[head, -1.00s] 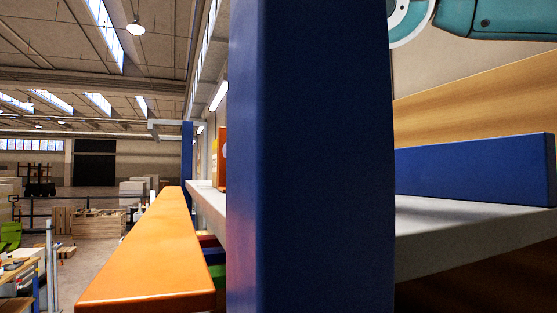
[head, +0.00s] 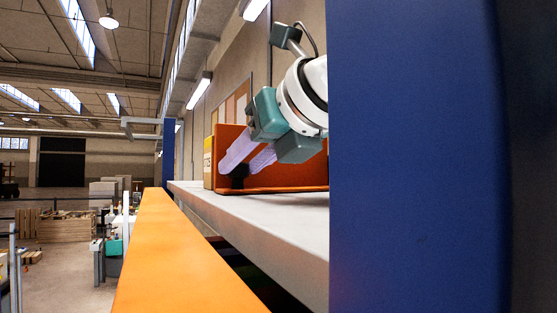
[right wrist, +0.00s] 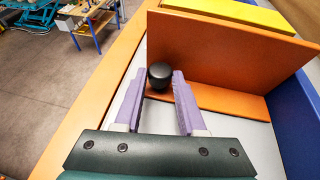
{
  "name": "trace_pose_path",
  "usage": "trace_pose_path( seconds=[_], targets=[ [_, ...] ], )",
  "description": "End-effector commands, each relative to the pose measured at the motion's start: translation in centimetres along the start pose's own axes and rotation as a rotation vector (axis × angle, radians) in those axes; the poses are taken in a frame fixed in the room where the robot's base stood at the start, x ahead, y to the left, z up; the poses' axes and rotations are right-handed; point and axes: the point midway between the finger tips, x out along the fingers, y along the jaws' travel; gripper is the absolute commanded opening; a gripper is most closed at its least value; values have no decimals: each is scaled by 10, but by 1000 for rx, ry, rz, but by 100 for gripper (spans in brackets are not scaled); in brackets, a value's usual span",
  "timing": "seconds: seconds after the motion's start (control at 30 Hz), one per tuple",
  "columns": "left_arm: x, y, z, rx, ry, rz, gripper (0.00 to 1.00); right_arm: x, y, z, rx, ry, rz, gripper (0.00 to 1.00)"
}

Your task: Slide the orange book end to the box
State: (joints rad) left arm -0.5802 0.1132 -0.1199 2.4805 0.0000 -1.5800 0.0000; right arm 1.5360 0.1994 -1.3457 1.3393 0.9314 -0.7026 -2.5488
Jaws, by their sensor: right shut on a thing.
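The orange book end (head: 285,178) stands upright on the grey shelf (head: 240,215), with its foot flat on the shelf. It also shows in the right wrist view (right wrist: 215,50), with a black knob (right wrist: 160,76) on its foot. My right gripper (head: 245,165) has lilac fingers, one on each side of the knob, and is shut on it; it also shows in the right wrist view (right wrist: 159,82). The yellow box (head: 208,165) is just beyond the book end's upright plate, also in the right wrist view (right wrist: 235,12). Whether they touch is hidden. My left gripper is not in view.
A blue upright (head: 415,160) fills the right of the head view and hides part of the shelf. An orange beam (head: 165,250) runs along the shelf's front edge. A blue wall (right wrist: 295,115) stands to the right of the book end in the right wrist view.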

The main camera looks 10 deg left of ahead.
Motion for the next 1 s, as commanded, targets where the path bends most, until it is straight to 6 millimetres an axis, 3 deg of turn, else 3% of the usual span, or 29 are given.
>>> trace_pose_path(
  seconds=[0.03, 0.27, 1.0],
  targets=[
    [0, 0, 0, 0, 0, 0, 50, 0, 0, 0, 0, 0, -1, 27],
    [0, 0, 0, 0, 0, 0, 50, 0, 0, 0, 0, 0, -1, 1],
    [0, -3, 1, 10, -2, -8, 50, 0, 0, 0, 1, -1, -1, 0]
  ],
)
